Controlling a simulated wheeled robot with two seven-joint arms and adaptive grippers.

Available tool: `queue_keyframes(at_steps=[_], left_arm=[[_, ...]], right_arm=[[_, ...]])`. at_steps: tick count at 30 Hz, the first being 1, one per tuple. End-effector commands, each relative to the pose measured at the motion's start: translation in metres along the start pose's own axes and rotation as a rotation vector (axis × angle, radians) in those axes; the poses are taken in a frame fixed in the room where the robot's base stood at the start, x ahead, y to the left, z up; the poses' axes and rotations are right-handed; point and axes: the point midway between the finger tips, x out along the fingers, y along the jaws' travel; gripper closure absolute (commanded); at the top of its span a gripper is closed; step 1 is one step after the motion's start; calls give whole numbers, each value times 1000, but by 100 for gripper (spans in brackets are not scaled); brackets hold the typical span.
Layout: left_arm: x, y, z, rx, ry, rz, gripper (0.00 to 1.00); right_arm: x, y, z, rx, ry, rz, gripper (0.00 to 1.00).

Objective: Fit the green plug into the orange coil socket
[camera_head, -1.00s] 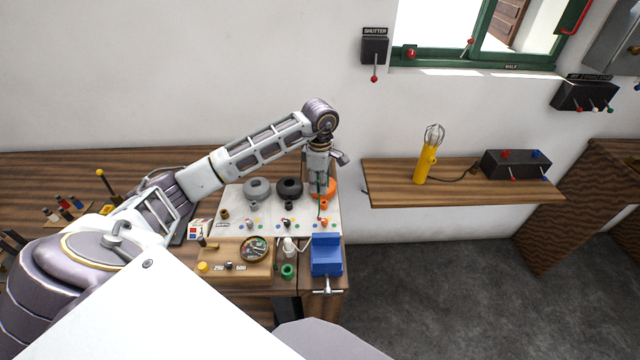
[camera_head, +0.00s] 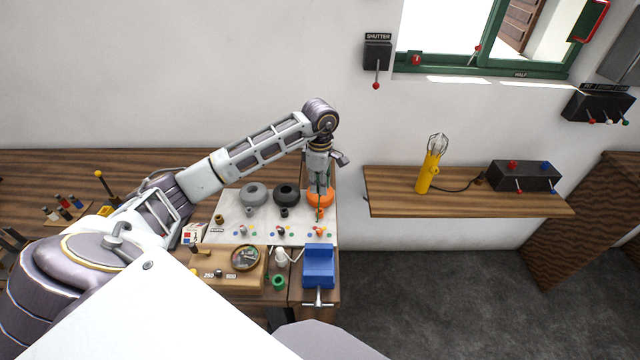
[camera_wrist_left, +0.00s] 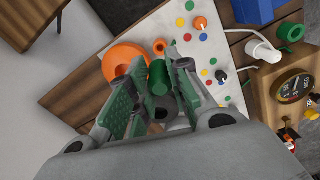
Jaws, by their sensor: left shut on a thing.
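My left gripper (camera_head: 319,190) points down over the right end of the white board and is shut on the green plug (camera_wrist_left: 158,76). In the left wrist view, the plug sits between the finger pads (camera_wrist_left: 150,100). The orange coil (camera_head: 313,200) is partly covered by the gripper in the head view. In the left wrist view the orange coil (camera_wrist_left: 117,58) lies just beyond the fingers, with its small round orange socket (camera_wrist_left: 160,46) beside it. The plug's end is close to the socket; I cannot tell whether they touch. My right gripper is not in view.
A grey coil (camera_head: 254,195) and a black coil (camera_head: 286,194) stand left on the white board (camera_head: 228,230). Knobs and coloured dots line its front. A blue vise (camera_head: 318,268), a green ring (camera_head: 279,282) and a meter (camera_head: 246,258) are nearer. A shelf (camera_head: 460,200) is right.

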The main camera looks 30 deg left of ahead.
Motion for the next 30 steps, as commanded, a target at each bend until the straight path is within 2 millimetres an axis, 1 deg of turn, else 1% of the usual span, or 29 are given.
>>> queue_keyframes(at_steps=[3,8,30], left_arm=[[2,0,0,-1,1,2,100],[10,0,0,0,1,0,100],[53,0,0,0,0,0,100]], right_arm=[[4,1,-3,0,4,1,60],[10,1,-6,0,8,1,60],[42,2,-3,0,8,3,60]])
